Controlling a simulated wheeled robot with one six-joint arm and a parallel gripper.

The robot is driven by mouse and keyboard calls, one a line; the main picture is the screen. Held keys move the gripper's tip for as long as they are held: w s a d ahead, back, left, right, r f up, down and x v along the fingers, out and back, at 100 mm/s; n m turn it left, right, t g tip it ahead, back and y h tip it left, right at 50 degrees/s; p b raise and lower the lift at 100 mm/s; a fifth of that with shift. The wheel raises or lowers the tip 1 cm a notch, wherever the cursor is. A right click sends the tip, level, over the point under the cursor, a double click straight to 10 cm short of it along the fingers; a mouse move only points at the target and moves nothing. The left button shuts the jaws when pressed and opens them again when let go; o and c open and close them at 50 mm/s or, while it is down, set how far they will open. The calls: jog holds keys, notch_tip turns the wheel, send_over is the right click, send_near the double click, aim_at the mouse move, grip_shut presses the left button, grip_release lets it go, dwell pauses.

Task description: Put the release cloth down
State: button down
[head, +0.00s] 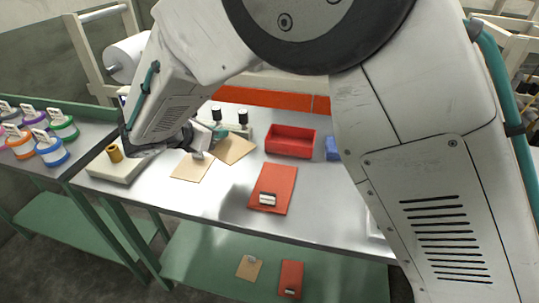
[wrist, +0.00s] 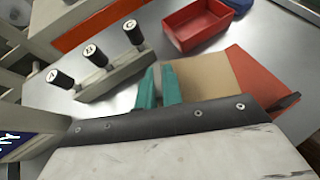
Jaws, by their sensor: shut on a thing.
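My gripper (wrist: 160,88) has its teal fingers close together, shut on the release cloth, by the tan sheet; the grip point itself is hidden. In the head view the gripper end is mostly behind my arm, over the left half of the bench. A tan sheet (head: 190,170) with a small pale grip tab shows just below it; I take this for the release cloth. A second tan sheet (head: 237,150) lies behind and to its right. In the wrist view a tan sheet (wrist: 204,78) shows right of the fingers; I cannot tell which one.
A red sheet (head: 273,188) with a clip lies on the steel bench, with a red tray (head: 290,140) behind it. A stand with black knobs (wrist: 110,75) is left of the fingers. Tan and red sheets (head: 291,278) lie on the lower shelf. Colored spools stand at far left.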

aim_at(223, 170)
notch_tip(223, 170, down, 10)
jog(key=shift+r, duration=0.1)
dwell(0.4)
jog(key=shift+f, duration=0.2)
jog(key=c, duration=1.6)
grip_release()
jog(key=shift+o, duration=0.2)
jog(key=shift+r, duration=0.2)
jog(key=v, duration=1.2)
jog(key=shift+s, duration=0.1)
